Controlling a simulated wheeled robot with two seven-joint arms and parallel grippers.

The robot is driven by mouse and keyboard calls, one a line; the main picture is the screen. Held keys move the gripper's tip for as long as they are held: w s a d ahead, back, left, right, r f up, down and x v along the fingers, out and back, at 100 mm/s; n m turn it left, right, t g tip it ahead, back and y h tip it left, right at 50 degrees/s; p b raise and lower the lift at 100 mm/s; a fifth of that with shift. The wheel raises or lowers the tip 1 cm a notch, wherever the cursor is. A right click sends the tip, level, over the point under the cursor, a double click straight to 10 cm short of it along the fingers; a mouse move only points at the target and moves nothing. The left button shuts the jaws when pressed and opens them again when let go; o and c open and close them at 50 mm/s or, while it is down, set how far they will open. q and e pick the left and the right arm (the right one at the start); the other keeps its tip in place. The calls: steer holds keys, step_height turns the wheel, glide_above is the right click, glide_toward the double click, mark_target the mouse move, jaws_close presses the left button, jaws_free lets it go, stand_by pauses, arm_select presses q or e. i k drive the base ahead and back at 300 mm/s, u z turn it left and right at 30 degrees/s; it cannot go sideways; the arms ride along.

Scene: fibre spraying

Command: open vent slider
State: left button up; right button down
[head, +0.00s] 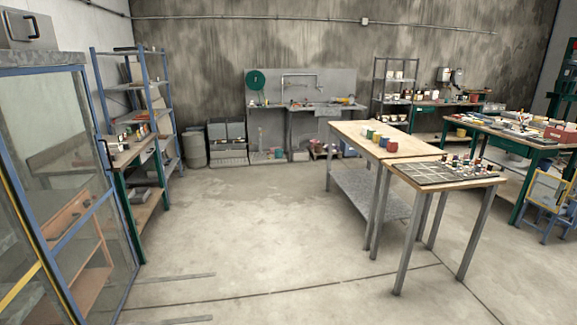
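No part that I can clearly tell as the vent slider shows. A grey metal panel or box (18,31) with a dark bar handle stands at the top left corner, above a glass-walled booth (48,72). I cannot tell whether this is the vent slider, or whether it is open or shut. The booth has blue frame bars and a yellow strip, and it is cut off by the left picture edge. Neither of my grippers nor my arms are in view.
A blue-framed shelf (108,87) stands behind the booth. A wooden table (348,131) and a smaller table with a dark grid tray (432,174) stand at the right. A workbench (326,107) lines the back wall. The concrete floor (240,215) between is open.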

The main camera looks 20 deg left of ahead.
mark_target(19, 24)
steer(key=u, duration=0.15)
steer(key=i, duration=2.35)
steer(key=u, duration=0.35)
steer(key=i, duration=2.3)
steer(key=u, duration=0.5)
steer(key=i, duration=2.15)
steer(key=u, duration=1.05)
steer(key=i, duration=1.05)
steer(key=u, duration=2.2)
steer(key=i, duration=1.3)
steer(key=u, duration=0.75)
